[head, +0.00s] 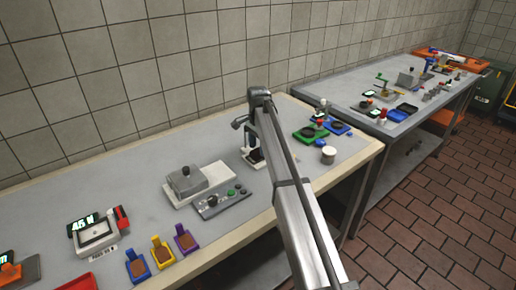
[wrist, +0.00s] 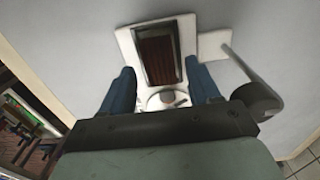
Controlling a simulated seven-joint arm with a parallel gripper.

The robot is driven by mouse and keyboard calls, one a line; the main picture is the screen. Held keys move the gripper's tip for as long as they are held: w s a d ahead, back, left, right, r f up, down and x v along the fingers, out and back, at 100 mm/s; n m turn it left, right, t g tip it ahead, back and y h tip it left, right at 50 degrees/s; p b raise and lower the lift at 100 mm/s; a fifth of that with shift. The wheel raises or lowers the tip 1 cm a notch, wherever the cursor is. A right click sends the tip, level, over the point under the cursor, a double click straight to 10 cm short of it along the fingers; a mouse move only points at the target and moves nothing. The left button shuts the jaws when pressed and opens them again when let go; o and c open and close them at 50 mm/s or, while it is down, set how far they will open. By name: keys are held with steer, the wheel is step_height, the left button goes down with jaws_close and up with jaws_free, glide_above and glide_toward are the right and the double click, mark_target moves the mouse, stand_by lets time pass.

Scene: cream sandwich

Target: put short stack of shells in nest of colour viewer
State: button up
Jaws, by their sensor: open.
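In the wrist view my gripper (wrist: 163,90) is open, with a blue finger on each side. Between and beyond the fingers is a white device (wrist: 126,42) with a dark-framed brown panel (wrist: 158,55), which may be the colour viewer. A small round pale piece (wrist: 168,99) lies at its near end, between the fingertips; I cannot tell if it is a stack of shells or an empty nest. No contact with the fingers can be made out. In the head view my arm reaches over the device (head: 246,153) and hides part of it.
A grey block on a white plate (head: 212,190) and a control box with knobs (head: 221,201) stand left of my arm. Blue, yellow and purple trays (head: 162,254) line the front edge. A green tray (head: 307,134) and a pale cylinder (head: 328,155) stand to the right.

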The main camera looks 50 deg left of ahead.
mark_target(258, 151)
step_height(258, 151, up, 11)
stand_by(0.4)
stand_by(0.5)
